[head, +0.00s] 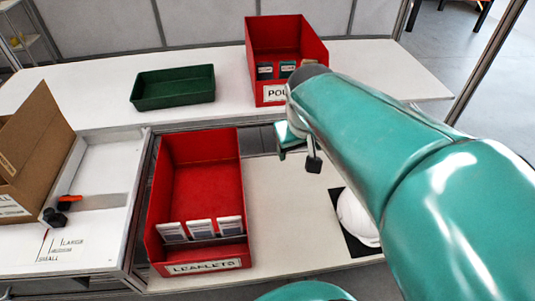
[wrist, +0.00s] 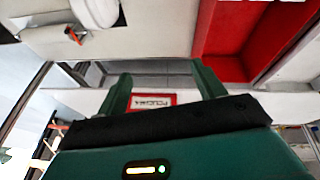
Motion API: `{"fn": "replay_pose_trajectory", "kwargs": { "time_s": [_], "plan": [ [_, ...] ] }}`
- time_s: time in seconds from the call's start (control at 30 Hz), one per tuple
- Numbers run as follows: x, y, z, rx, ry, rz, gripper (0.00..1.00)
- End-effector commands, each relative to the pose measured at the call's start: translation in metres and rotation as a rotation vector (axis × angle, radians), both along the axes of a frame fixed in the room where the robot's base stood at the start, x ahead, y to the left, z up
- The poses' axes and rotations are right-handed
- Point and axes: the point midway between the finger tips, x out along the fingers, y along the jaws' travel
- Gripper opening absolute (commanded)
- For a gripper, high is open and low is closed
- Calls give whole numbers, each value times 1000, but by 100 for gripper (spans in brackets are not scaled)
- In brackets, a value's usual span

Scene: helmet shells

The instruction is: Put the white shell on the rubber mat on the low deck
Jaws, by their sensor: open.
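The white shell (head: 355,221) sits on the black rubber mat (head: 356,249) on the low deck (head: 285,222). My arm hides the right part of both in the head view. My gripper (head: 298,160) is above the deck, up and left of the shell and apart from it. In the wrist view my gripper (wrist: 165,85) has its two fingers spread with nothing between them. A white thing with a dark edge (wrist: 95,12) at that view's top left seems to be the shell on its mat.
A red leaflet bin (head: 197,190) stands left of the mat, with clear deck between. A second red bin (head: 287,45) and a green tray (head: 173,88) stand on the rear counter. A cardboard box (head: 35,150) is at left, near an orange-and-black item (head: 68,199).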

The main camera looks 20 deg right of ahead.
Motion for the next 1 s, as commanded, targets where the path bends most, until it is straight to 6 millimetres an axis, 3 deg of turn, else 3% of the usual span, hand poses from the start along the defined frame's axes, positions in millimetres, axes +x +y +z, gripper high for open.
{"fn": "replay_pose_trajectory", "kwargs": {
  "time_s": [0.1,0.3,0.47,1.0],
  "plan": [
    [-30,39,12,36,-73,41,69],
    [-67,76,16,109,-146,83,69],
    [-76,83,16,131,-161,92,69],
    [-76,83,16,130,-161,90,69]
  ]
}}
